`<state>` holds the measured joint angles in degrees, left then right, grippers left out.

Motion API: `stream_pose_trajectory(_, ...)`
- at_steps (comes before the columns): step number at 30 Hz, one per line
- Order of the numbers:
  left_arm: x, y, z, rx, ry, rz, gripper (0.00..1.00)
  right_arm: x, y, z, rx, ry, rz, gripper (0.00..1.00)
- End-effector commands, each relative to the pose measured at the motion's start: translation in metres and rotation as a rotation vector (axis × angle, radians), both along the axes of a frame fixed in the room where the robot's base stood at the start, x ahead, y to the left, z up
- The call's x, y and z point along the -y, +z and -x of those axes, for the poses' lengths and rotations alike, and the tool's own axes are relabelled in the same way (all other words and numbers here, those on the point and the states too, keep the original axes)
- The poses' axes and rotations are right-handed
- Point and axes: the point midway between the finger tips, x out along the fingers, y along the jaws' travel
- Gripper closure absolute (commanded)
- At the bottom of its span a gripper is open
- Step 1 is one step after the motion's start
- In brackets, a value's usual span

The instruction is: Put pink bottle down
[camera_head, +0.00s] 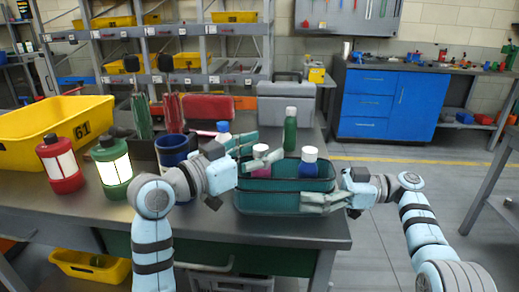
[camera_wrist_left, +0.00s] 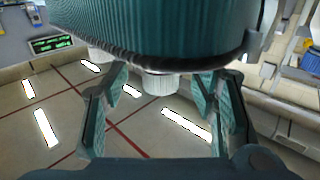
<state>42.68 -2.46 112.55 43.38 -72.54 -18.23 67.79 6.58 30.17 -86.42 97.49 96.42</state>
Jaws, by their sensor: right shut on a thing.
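The pink bottle (camera_head: 262,172) stands inside the teal tray (camera_head: 285,203), its upper part hidden behind my left gripper's fingers. My left gripper (camera_head: 258,150) is at the tray's back left, its fingers spread beside the pink bottle's top. In the left wrist view the open fingers (camera_wrist_left: 160,115) have a white cap (camera_wrist_left: 160,84) between them in the picture, beyond the tray's ribbed wall (camera_wrist_left: 160,30); I cannot tell whose cap it is. My right gripper (camera_head: 328,200) is shut on the tray's right front side.
A blue bottle with a white cap (camera_head: 308,162) stands in the tray. A green bottle (camera_head: 290,130) stands behind it.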

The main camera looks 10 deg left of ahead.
Motion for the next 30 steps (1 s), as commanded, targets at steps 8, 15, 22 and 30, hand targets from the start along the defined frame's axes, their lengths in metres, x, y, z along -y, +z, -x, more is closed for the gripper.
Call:
stream_pose_trajectory(8,-0.004,0.013,0.003,0.002,0.003,-0.002,0.47,0.0,0.0,0.0,-0.001,0.001,0.0,0.57)
stream_pose_trajectory(15,-0.053,0.011,0.054,0.003,0.008,-0.009,0.47,0.0,0.0,0.0,-0.001,0.0,0.0,0.57)
stream_pose_trajectory(22,-0.079,0.011,0.085,0.001,0.003,-0.004,0.47,0.0,0.0,0.0,-0.001,0.001,0.0,0.57)
stream_pose_trajectory(30,-0.081,0.012,0.089,-0.001,-0.001,0.001,0.47,0.0,0.0,0.0,-0.001,0.001,0.001,0.57)
